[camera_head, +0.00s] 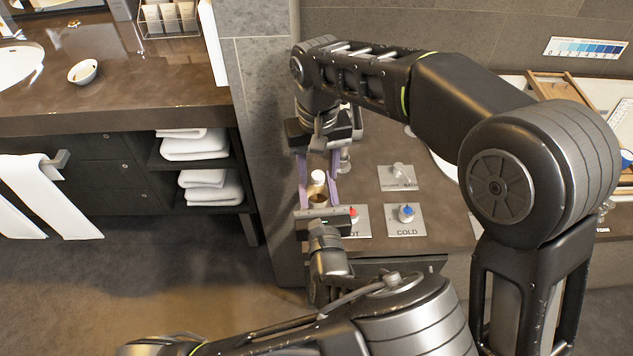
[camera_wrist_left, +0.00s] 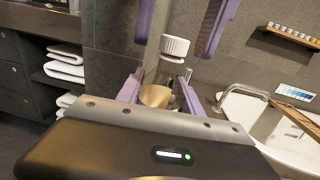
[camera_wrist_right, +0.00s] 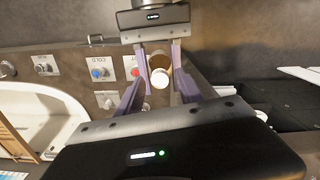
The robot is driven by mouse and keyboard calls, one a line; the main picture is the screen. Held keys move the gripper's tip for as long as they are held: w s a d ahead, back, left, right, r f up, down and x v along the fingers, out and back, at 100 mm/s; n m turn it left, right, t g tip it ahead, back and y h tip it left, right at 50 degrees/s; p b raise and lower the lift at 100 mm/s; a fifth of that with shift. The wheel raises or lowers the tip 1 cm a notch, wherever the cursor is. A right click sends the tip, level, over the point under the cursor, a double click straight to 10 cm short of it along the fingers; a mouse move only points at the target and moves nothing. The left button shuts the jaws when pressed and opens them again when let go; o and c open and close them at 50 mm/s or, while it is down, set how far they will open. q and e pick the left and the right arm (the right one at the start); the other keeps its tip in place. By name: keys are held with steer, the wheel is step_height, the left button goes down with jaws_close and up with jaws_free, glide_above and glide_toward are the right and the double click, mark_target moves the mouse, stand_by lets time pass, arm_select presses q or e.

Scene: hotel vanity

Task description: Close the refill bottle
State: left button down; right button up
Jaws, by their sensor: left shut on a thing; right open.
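The refill bottle (camera_head: 317,196) is clear with amber liquid and has a white cap (camera_head: 317,177) on its neck. I cannot tell how tightly the cap sits. My left gripper (camera_head: 318,200) is shut on the bottle body, one finger on each side. The left wrist view shows the bottle (camera_wrist_left: 158,92) upright but slightly leaning in the picture, with the ribbed cap (camera_wrist_left: 174,46) on top. My right gripper (camera_head: 318,163) is open above the bottle, pointing down, with its fingers apart on either side of the cap. In the right wrist view the cap (camera_wrist_right: 160,78) shows between the fingers.
The brown counter beside the bottle bears plates with a red HOT knob (camera_head: 354,215), a blue COLD knob (camera_head: 406,212) and a further knob (camera_head: 398,173). A grey tiled pillar (camera_head: 262,80) stands left of the grippers. Shelves with folded towels (camera_head: 212,188) lie further left.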

steer(key=shift+r, duration=2.25)
steer(key=shift+c, duration=0.3)
steer(key=shift+w+d, duration=0.15)
steer(key=shift+d, duration=0.1)
steer(key=shift+w+a+r, duration=0.1)
steer(key=shift+w+r, duration=0.05)
steer(key=shift+r, duration=0.1)
steer(key=n, duration=0.1)
steer(key=r+n, duration=0.1)
steer(key=n, duration=0.1)
steer(key=shift+a, duration=0.1)
steer(key=n, duration=0.2)
steer(key=r+n, duration=0.1)
steer(key=n, duration=0.1)
steer(key=shift+a+n, duration=0.1)
steer(key=shift+n, duration=0.2)
steer(key=n, duration=0.4)
steer(key=shift+s+a+r, duration=0.1)
steer(key=shift+s+r, duration=0.1)
steer(key=shift+r, duration=0.2)
steer(key=n, duration=0.4)
steer(key=shift+s+r, duration=0.1)
